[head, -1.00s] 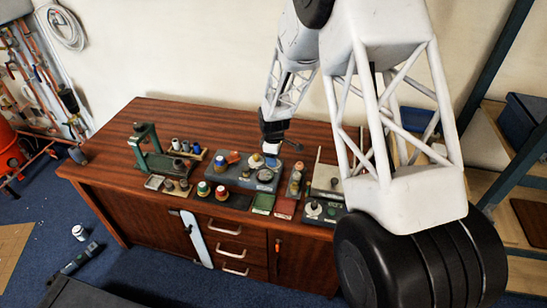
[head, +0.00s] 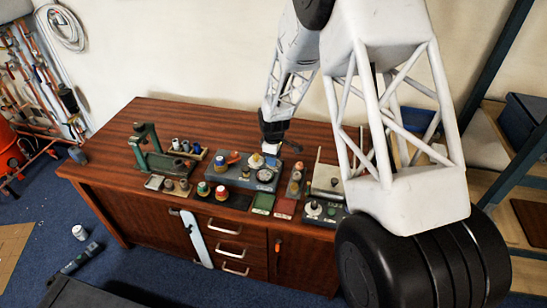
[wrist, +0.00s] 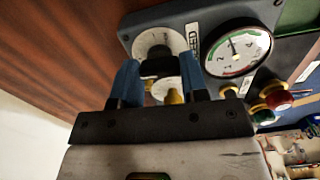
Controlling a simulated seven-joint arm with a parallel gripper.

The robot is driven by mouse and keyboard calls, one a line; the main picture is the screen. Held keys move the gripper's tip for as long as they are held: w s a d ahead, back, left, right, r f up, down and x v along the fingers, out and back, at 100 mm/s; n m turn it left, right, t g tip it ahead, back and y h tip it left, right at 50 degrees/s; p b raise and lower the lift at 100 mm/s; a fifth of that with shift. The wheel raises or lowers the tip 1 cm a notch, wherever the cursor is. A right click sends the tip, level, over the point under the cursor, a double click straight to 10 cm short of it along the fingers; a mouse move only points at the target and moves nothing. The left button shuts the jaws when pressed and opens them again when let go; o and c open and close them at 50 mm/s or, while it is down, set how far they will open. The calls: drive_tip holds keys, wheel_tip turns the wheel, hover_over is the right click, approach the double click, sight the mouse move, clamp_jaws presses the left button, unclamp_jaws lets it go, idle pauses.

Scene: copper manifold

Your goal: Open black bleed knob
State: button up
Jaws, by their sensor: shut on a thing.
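The black bleed knob (wrist: 160,67) shows in the wrist view between the two blue fingers of my gripper (wrist: 161,62). The fingers are shut on its sides. A white round dial plate (wrist: 155,38) lies behind the knob, beside a label ending in "EED". The grey manifold block (wrist: 183,17) carries the plate and a round gauge (wrist: 238,50). In the head view my gripper (head: 270,150) is at the back edge of the block (head: 230,174), and the knob cannot be made out there.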

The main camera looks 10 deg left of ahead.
drive_tip(key=m, duration=0.8)
drive_tip(key=shift+m, duration=0.4)
drive_tip(key=m, duration=0.4)
drive_tip(key=shift+m, duration=2.1)
drive_tip(key=o, duration=0.6)
drive_tip(key=shift+o, duration=0.2)
drive_tip(key=shift+r, duration=0.1)
drive_tip(key=shift+r, duration=3.85)
